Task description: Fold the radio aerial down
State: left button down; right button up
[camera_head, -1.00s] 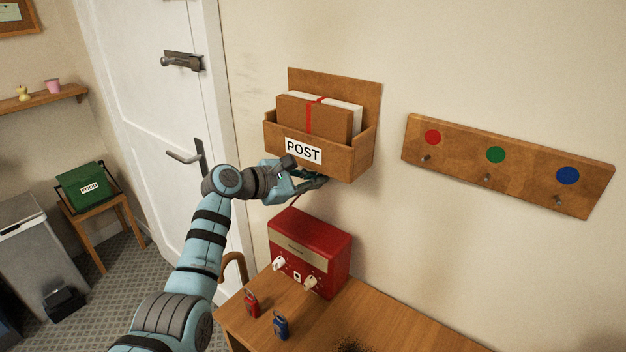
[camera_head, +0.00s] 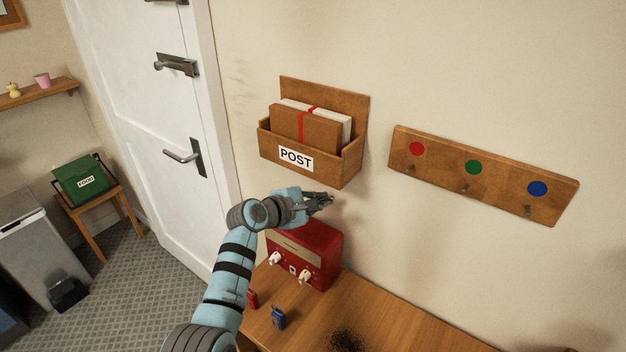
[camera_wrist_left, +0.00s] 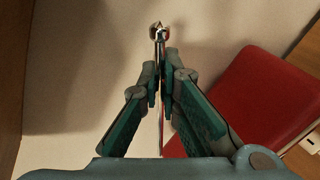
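The red radio (camera_head: 322,246) stands on the wooden table against the wall, with a pale front panel and white knobs. My left gripper (camera_head: 326,200) is just above its top, below the post box. In the left wrist view, the gripper's fingers (camera_wrist_left: 161,72) are close together around the thin aerial (camera_wrist_left: 158,34), whose round tip shows beyond them. The radio's red top (camera_wrist_left: 255,90) is on the right there. The aerial's foot is hidden, and in the head view the aerial cannot be made out behind the gripper. My right gripper is not in view.
A wooden post box (camera_head: 352,163) with parcels hangs above the gripper. A board with hooks (camera_head: 442,176) is on the wall at right. A red padlock (camera_head: 252,299) and a blue padlock (camera_head: 278,317) stand on the table (camera_head: 390,325). A white door (camera_head: 140,120) is at left.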

pick_arm(q)
jog(key=shift+s+d+f+m+t+y+p, duration=0.15)
jog(key=shift+f+m, duration=0.1)
jog(key=shift+f, duration=0.15)
jog(key=shift+s+d+f+m+t+y+p, duration=0.1)
jog(key=shift+d+f+m+y+p, duration=0.15)
jog(key=shift+f, duration=0.2)
jog(key=shift+s+d+f+m+t+y+p, duration=0.1)
jog(key=shift+f+m, duration=0.2)
jog(key=shift+f, duration=0.1)
jog(key=c, duration=1.8)
grip_release()
jog(key=v, duration=1.2)
jog(key=shift+c, duration=0.2)
